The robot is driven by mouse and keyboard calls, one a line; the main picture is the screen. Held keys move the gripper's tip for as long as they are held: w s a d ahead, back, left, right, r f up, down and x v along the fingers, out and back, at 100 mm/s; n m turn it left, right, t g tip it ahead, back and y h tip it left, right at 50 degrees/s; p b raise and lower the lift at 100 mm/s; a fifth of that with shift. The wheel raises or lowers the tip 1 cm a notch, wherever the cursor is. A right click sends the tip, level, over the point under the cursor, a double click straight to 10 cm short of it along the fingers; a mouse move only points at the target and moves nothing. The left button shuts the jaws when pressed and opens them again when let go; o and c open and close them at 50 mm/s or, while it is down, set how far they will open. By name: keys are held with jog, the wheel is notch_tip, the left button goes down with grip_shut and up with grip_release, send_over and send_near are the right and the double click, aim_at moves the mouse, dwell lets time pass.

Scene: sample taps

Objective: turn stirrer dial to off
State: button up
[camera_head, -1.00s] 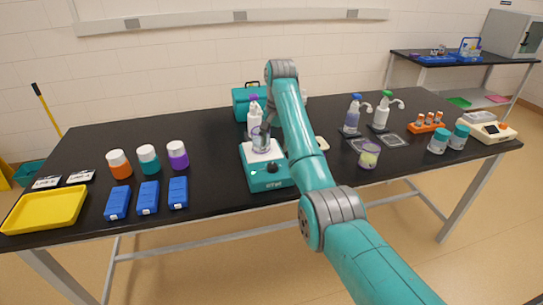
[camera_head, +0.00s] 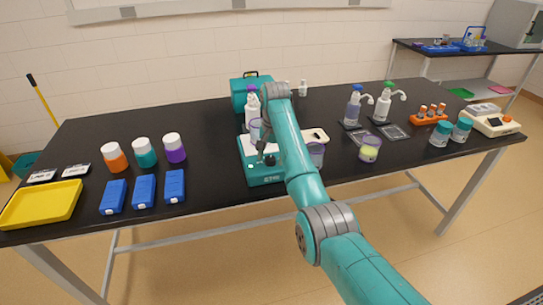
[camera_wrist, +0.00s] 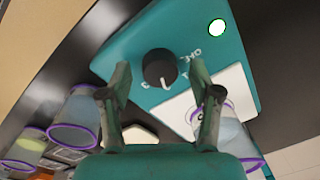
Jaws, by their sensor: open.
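The teal stirrer (camera_head: 262,181) stands near the front edge of the black bench. In the wrist view its teal face (camera_wrist: 135,45) carries a black round dial (camera_wrist: 160,68), with white lettering around it and a lit green spot (camera_wrist: 217,27). A small light mark shows at the dial's lower edge; its exact setting is hard to read. My gripper (camera_wrist: 160,72) is open, its two fingers on either side of the dial with gaps. In the head view my gripper (camera_head: 268,157) is small and dark at the stirrer's front. A clear beaker (camera_wrist: 235,132) stands on the white plate (camera_wrist: 217,95).
A clear cup (camera_head: 316,154) stands just right of the stirrer, partly behind my arm; another cup (camera_head: 370,149) is further right. A purple-topped bottle (camera_head: 252,108) stands behind the stirrer. Blue boxes (camera_head: 144,191) lie to the left, with bare bench between them and the stirrer.

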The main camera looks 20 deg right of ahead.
jog(key=shift+f, duration=0.1)
jog(key=c, duration=1.1)
jog(key=shift+c, duration=0.2)
jog(key=shift+n, duration=0.3)
jog(key=n, duration=0.3)
jog(key=shift+n, duration=0.4)
jog(key=n, duration=0.4)
jog(key=shift+n+g, duration=0.3)
jog(key=n, duration=0.4)
jog(key=shift+w, duration=0.1)
jog(key=shift+n, duration=2.5)
